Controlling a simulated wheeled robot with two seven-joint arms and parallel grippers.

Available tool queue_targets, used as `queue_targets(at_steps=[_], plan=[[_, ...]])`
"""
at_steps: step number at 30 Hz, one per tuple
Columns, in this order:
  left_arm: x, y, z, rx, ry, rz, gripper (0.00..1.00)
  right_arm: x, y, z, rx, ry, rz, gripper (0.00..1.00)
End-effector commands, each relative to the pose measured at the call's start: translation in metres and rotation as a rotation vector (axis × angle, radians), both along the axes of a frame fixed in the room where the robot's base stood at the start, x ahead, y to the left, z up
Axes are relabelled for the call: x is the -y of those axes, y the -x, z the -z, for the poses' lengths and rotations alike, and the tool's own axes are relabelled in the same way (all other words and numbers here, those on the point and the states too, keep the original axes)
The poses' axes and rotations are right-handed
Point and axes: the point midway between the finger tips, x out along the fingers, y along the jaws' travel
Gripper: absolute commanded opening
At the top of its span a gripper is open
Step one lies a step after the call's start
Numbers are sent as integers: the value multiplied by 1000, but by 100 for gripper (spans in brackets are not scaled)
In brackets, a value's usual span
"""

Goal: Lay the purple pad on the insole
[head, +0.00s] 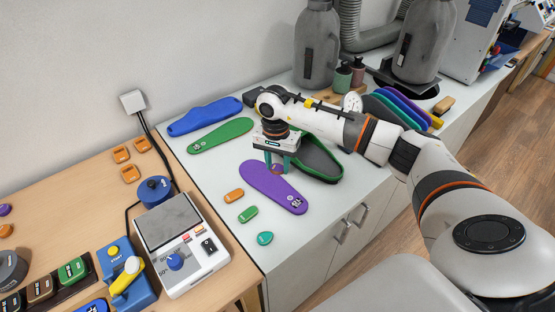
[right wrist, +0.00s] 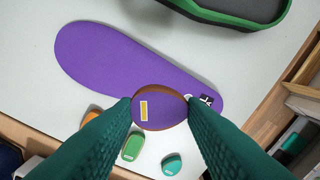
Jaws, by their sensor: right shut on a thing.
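The purple insole (head: 268,185) lies flat on the white counter, with a small printed mark at its near end. It also shows in the right wrist view (right wrist: 115,60). My right gripper (head: 277,168) is above the insole, pointing down. It is shut on the purple pad (right wrist: 160,107), a rounded piece with a brown edge and a small yellow mark. In the right wrist view the pad covers part of the insole near its marked end. I cannot tell the exact gap between pad and insole. My left gripper is not in view.
An orange pad (head: 234,195), a green pad (head: 248,214) and a teal pad (head: 265,238) lie near the insole. A green insole (head: 220,135) and a blue one (head: 205,116) lie farther back. A white heating device (head: 188,248) stands left.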

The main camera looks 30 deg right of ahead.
Motion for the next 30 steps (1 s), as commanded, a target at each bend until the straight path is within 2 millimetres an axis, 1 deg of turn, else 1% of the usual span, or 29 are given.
queue_targets(at_steps=[1, 12, 15, 20, 30], plan=[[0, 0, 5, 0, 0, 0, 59, 0, 0, 8, -1, 0, 0, 17], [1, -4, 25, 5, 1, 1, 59, -1, 1, 52, -1, 0, -1, 17], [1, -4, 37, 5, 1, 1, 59, 0, 0, 63, 0, 1, -2, 17], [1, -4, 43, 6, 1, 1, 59, 0, 0, 69, 0, 1, -2, 17], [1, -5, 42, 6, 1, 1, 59, 0, 0, 68, 0, 0, -2, 17]])
